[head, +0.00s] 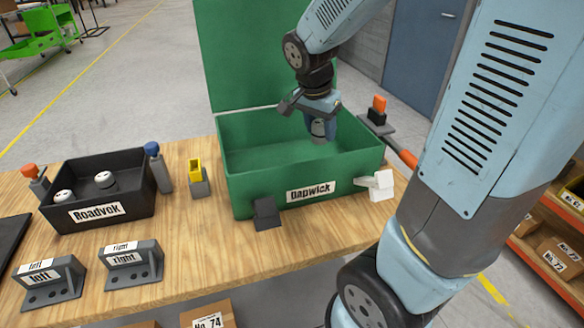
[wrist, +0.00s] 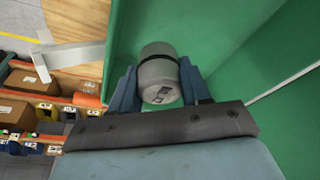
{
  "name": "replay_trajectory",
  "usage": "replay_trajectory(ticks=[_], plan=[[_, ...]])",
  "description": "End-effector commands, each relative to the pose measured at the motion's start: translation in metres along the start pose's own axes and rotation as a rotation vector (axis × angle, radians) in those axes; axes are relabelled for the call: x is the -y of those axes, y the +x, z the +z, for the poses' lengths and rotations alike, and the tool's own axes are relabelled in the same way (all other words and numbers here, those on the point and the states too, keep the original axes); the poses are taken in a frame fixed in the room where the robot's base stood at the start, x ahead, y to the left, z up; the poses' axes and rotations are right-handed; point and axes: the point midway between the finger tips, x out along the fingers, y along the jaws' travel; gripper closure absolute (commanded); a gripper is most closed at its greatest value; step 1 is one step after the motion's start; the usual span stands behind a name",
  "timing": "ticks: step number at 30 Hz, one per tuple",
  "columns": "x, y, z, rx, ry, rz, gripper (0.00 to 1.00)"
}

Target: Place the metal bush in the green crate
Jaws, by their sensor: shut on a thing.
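The green crate (head: 255,187) stands on the wooden table with its lid up at the back and a label reading "Dapwick" on its front. My gripper (head: 320,128) is over the open crate, toward its right side, pointing down. It is shut on the metal bush (head: 318,128), a grey cylinder. In the wrist view the bush (wrist: 159,78) sits between the two blue fingers of the gripper (wrist: 158,88), with the crate's green walls (wrist: 230,60) around it. I cannot tell how far the bush is from the crate floor.
A black bin (head: 128,199) labelled "Roadvok" holds small white-and-dark parts at the left. Two grey blocks marked left (head: 50,281) and right (head: 132,264) stand in front. A white latch (head: 380,185) and a dark latch (head: 266,213) stick out at the crate's front.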

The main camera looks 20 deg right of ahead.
Motion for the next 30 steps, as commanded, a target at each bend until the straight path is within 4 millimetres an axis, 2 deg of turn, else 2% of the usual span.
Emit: replay_trajectory(ticks=[4,7,15,19,25,30], plan=[[0.004,0.000,0.002,-0.001,-0.008,-0.001,0.92],[0.015,0.004,0.002,-0.003,-0.009,0.001,0.92],[0.067,0.029,-0.003,-0.005,-0.009,0.002,0.92],[0.087,0.041,-0.002,-0.002,-0.010,-0.002,0.92],[0.100,0.056,0.000,0.002,-0.010,-0.003,0.92],[0.100,0.083,0.008,0.003,-0.011,-0.001,0.92]])
